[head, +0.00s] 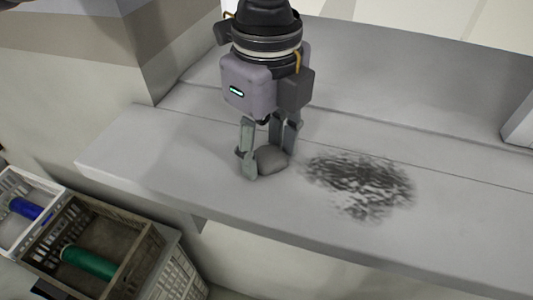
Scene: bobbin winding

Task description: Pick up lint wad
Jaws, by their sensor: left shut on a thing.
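The lint wad (271,159) is a small grey, rounded lump near the front of the grey shelf. My left gripper (267,160) points down over it, with one finger on each side. It is shut on the wad. The wad is at the shelf surface; I cannot tell whether it is lifted clear. My right gripper is not in view.
A dark smudged patch (362,184) lies on the shelf (450,222) right of the wad. Below the shelf's left end, a brown crate (128,262) holds a green bobbin (90,263), and a white crate (8,238) holds a blue bobbin (25,208). The shelf's right part is clear.

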